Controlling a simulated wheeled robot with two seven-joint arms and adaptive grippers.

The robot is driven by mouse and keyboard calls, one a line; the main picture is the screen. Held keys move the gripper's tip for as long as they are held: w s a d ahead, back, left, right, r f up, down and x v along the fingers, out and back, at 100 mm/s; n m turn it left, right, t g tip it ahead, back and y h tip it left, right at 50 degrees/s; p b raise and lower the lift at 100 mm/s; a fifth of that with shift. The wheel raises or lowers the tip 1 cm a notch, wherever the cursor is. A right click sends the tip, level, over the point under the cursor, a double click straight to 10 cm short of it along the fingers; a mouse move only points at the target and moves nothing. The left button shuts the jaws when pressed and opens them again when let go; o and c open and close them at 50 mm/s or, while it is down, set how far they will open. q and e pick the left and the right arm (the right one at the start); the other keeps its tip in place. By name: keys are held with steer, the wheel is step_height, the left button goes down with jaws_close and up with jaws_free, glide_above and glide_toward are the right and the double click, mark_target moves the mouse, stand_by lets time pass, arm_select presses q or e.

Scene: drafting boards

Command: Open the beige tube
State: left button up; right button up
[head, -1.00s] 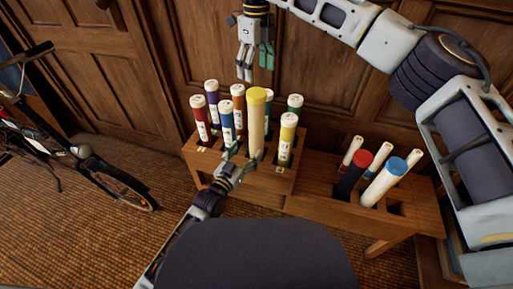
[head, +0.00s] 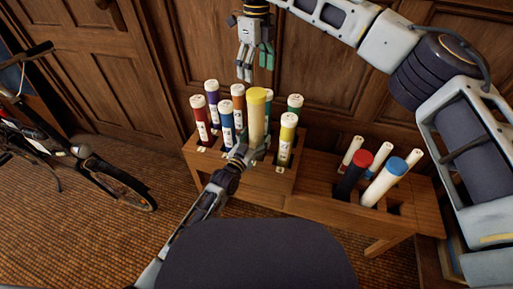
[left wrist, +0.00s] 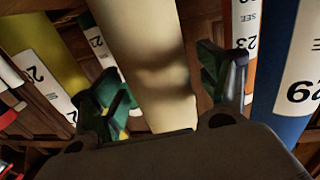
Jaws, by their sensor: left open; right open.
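The beige tube (head: 257,122), tall with a yellow cap (head: 257,94), stands upright in the front of the left wooden rack. The cap looks on. My left gripper (head: 249,148) is open low at the tube, just above the rack. In the left wrist view the tube (left wrist: 145,50) runs between the open fingers of my left gripper (left wrist: 165,88); a gap shows between the right finger and the tube, and contact on the left is unclear. My right gripper (head: 255,66) is open and empty, pointing down above and behind the cap.
Several labelled coloured tubes (head: 201,120) crowd around it in the left rack (head: 265,180). The lower right rack (head: 330,205) holds a red-capped dark tube (head: 354,176), a blue-capped white tube (head: 384,182) and thin rolls. A bicycle (head: 105,180) stands left; panelled wall behind.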

arm_select(q)
steer(key=shift+w+d, duration=0.3)
steer(key=shift+w, duration=0.15)
steer(key=shift+c, duration=0.3)
